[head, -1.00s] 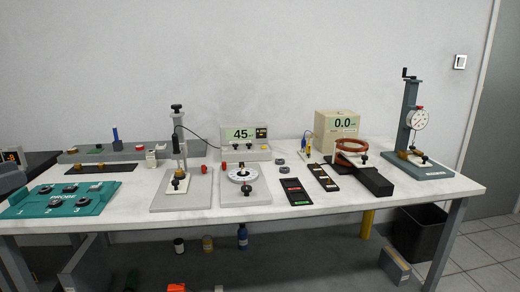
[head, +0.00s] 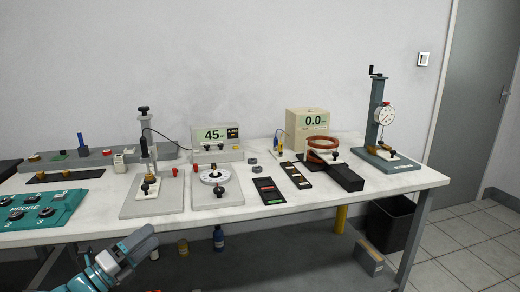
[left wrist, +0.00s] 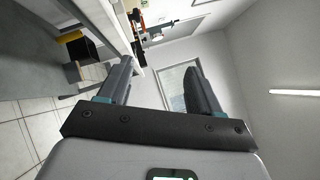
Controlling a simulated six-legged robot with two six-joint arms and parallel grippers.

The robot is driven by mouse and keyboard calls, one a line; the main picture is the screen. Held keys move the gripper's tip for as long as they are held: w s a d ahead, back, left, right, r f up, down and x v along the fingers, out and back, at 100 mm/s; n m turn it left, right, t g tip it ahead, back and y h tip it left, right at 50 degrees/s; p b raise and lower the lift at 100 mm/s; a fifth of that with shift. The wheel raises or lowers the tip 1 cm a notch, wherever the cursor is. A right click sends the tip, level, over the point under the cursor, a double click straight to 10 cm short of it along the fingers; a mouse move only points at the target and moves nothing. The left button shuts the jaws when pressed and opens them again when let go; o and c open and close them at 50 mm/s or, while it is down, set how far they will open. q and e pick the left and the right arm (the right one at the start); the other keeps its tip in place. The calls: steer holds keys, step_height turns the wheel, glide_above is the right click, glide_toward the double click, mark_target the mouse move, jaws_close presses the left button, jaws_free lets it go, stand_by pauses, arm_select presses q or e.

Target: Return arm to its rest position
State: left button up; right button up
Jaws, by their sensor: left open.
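My left gripper (left wrist: 158,82) shows in the left wrist view with its two dark fingers wide apart and nothing between them. Beyond the fingers are a bare wall, a door and, at the upper left, the bench seen sideways. In the head view, part of my teal left arm (head: 112,264) comes up at the bottom left, in front of the bench's front edge and below its top. It appears clear of the things on the bench. My right gripper is in neither view.
The white bench (head: 290,220) carries a teal panel (head: 40,209), a stand (head: 150,207), a dial plate (head: 215,195), a meter reading 45 (head: 217,135), a copper-coloured ring (head: 324,143) and a dial gauge press (head: 380,115). A black bin (head: 390,222) stands below right. Floor at right is clear.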

arm_select(q)
steer(key=d+f+n+g+y, duration=0.1)
steer(key=d+f+n+y, duration=0.1)
steer(key=d+f+n, duration=0.4)
steer(key=d+f+n+y, duration=0.1)
steer(key=d+f+n, duration=0.25)
steer(key=f, duration=0.45)
steer(key=s+d+f+n+g+y, duration=0.2)
steer(key=s+d+f+n+g, duration=0.35)
steer(key=s+f, duration=0.45)
steer(key=s+d+f+n+g+y, duration=0.2)
steer(key=s+d+f+n+g, duration=0.4)
steer(key=f, duration=0.7)
steer(key=s+a+f+n+g+y, duration=0.1)
steer(key=s+f+n+g, duration=0.1)
steer(key=s+n, duration=0.45)
steer(key=s+a+f+n+g, duration=0.15)
steer(key=s+n, duration=0.25)
steer(key=s, duration=0.6)
step_height(320, 180, up, 23)
steer(key=p, duration=2.2)
steer(key=shift+w+p, duration=0.25)
steer(key=shift+p, duration=0.05)
steer(key=shift+d+f, duration=0.1)
steer(key=shift+f, duration=0.05)
